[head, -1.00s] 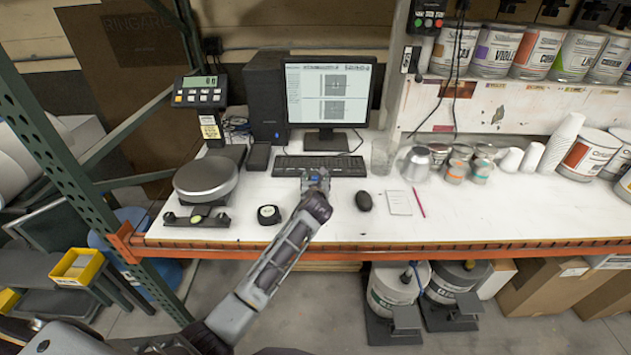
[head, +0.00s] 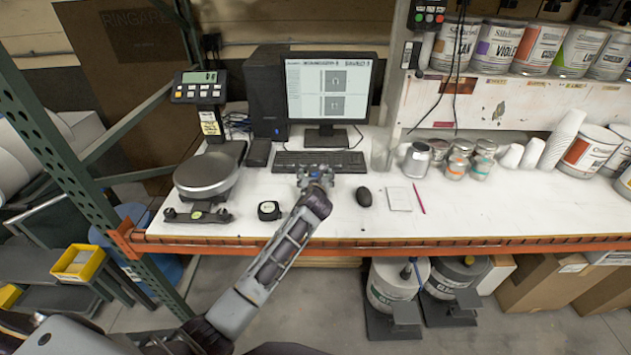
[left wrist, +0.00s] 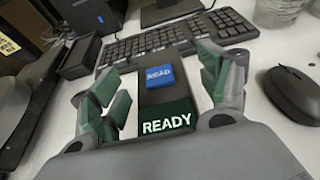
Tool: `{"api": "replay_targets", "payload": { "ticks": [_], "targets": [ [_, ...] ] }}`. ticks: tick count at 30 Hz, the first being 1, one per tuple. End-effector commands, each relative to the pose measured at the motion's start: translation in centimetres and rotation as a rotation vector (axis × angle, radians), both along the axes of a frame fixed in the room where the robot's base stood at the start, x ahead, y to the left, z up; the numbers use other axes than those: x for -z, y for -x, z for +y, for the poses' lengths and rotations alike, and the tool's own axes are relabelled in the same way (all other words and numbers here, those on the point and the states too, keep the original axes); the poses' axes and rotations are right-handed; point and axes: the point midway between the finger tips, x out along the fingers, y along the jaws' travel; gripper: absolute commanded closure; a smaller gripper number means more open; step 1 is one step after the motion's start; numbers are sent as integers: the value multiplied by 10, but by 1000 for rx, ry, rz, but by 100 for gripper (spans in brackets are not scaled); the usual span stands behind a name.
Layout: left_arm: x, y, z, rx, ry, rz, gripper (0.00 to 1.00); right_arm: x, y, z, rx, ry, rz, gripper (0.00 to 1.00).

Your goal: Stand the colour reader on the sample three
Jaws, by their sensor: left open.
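The colour reader (left wrist: 182,94) is a dark upright-looking block with a blue READ button and a green-black screen reading READY, in the left wrist view. It stands between the spread green-padded fingers of my left gripper (head: 314,176), with a gap visible on each side. The gripper is open, above the white table just in front of the keyboard. In the head view the reader is mostly hidden by the gripper. I cannot tell which thing is sample three, or what lies under the reader. My right gripper is not in view.
The keyboard (head: 320,162) lies just behind the gripper, with the monitor (head: 330,92) beyond. The mouse (head: 363,197), a notepad (head: 398,198) and a red pencil lie to the right. Small cans (head: 456,167) stand farther right. A round scale (head: 206,175) and a black tape measure (head: 269,210) are left.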

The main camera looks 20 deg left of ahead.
Motion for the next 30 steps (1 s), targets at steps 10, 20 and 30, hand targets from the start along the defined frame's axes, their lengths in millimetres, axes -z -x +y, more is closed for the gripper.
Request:
{"api": "replay_targets", "payload": {
  "ticks": [10,20,30],
  "targets": [
    [-7,14,-4,1,-1,-2,24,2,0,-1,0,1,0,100],
    [-17,42,-12,1,-1,-1,24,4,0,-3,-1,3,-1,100],
    [-29,74,-21,0,0,-1,24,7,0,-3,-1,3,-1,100]
  ]
}}
